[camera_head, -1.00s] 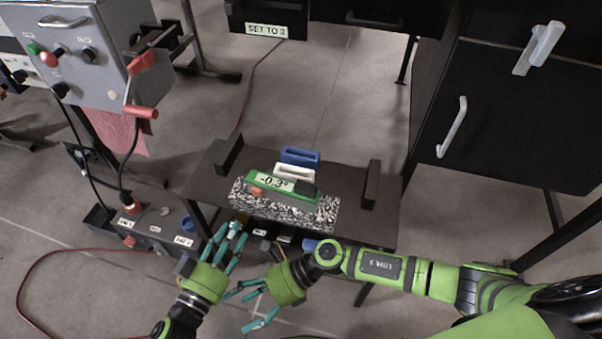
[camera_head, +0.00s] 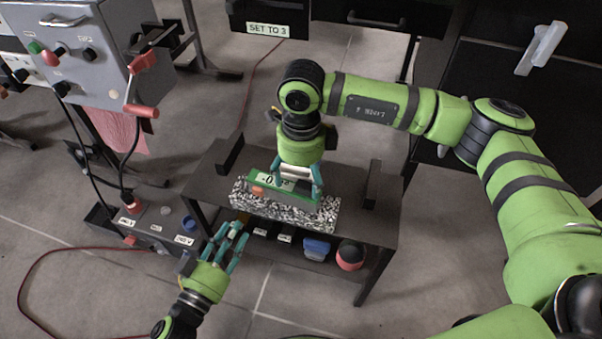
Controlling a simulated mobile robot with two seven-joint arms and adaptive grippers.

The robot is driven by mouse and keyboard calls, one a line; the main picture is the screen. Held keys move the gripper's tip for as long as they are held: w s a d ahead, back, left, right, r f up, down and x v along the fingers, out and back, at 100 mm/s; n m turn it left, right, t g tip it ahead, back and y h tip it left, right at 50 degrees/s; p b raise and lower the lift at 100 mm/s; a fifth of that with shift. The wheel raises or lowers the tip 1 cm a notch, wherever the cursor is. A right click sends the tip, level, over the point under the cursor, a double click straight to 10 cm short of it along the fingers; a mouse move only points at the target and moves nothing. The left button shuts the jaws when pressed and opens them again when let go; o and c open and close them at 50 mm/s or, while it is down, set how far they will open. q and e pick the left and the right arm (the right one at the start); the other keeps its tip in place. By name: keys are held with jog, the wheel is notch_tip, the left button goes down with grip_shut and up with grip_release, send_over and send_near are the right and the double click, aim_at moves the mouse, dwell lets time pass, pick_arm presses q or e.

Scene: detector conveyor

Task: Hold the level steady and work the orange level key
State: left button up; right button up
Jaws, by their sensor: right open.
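The green level (camera_head: 283,193) lies on a speckled stone block (camera_head: 290,212) on the dark bench (camera_head: 215,190). The orange level key (camera_head: 258,191) shows at the level's left end. The display reads only in part, as the rest is behind my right gripper. My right gripper (camera_head: 299,190) points down over the level, open, with its fingers spread along it; I cannot tell whether they touch it. My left gripper (camera_head: 229,241) is open, below the front left of the block, apart from the level.
Dark uprights stand at the bench's left (camera_head: 230,154) and right (camera_head: 372,184) ends. The lower shelf holds a blue item (camera_head: 317,248) and a red ball-like item (camera_head: 350,255). A grey control box (camera_head: 95,60) with a red handle (camera_head: 141,111) stands at the left.

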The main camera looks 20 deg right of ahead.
aim_at(302, 195)
jog(key=shift+d+f, duration=0.2)
jog(key=shift+f, duration=0.2)
jog(key=shift+a+f, duration=0.1)
jog(key=shift+f, duration=2.95)
jog(key=c, duration=1.5)
jog(key=shift+s+f, duration=0.1)
pick_arm(q)
jog(key=shift+c, duration=0.4)
grip_shut()
pick_arm(e)
jog(key=shift+s+f, duration=0.1)
